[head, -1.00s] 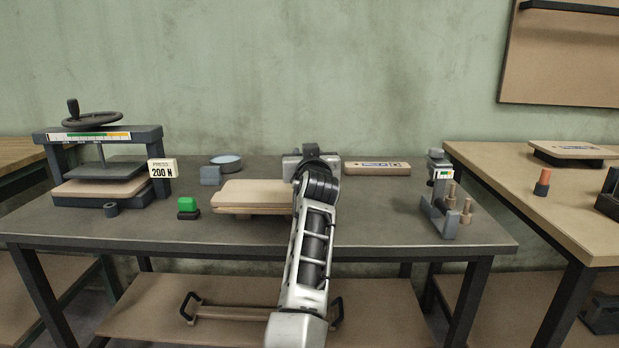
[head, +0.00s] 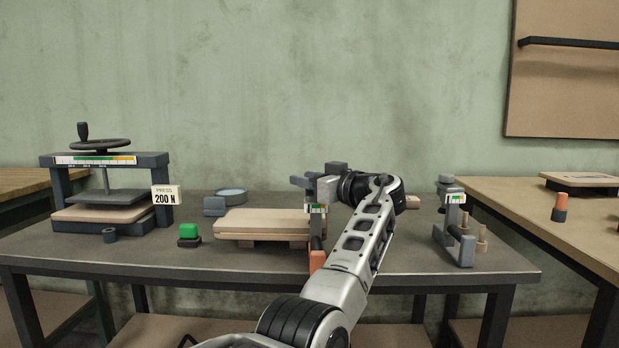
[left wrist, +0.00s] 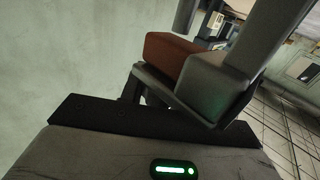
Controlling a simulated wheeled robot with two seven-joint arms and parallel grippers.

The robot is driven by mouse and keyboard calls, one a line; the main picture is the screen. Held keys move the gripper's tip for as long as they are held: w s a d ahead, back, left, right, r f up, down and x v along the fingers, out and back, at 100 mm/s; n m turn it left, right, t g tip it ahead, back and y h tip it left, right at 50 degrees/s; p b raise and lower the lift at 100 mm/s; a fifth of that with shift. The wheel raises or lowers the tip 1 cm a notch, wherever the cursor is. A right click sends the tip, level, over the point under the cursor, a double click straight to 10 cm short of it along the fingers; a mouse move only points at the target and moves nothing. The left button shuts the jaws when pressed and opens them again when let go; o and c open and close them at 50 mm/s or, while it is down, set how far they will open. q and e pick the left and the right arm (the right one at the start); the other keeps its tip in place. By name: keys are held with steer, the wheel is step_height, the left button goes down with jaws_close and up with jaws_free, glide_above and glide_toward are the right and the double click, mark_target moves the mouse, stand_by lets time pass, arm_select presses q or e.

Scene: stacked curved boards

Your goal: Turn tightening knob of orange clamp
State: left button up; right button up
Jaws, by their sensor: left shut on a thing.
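The orange clamp stands at the right end of the board stack (head: 268,223). Its orange handle (head: 317,262) hangs low at the table's front, and a small scale with green on it shows above. My left gripper (head: 308,186) is at the clamp's top, its fingers pointing left. In the left wrist view a red-brown block (left wrist: 172,55), which looks like part of the clamp, lies against a grey finger, and the gripper is shut on it. My gripper and arm hide much of the clamp's upper part. My right gripper is not in view.
A grey clamp (head: 451,225) stands at the right of the dark table (head: 390,262). A press (head: 105,160) with a 200 N sign (head: 165,195) stands at the left. A green button (head: 188,231) sits between press and boards. An orange-topped peg (head: 560,206) stands on the right bench.

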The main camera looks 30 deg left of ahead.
arm_select(q)
steer(key=shift+g, duration=0.5)
stand_by(0.3)
steer(key=o, duration=1)
steer(key=shift+c, duration=0.2)
steer(key=s+d+p, duration=0.1)
steer(key=s+d, duration=0.1)
steer(key=d, duration=1.3)
steer(key=shift+d, duration=0.35)
steer(key=shift+r, duration=0.1)
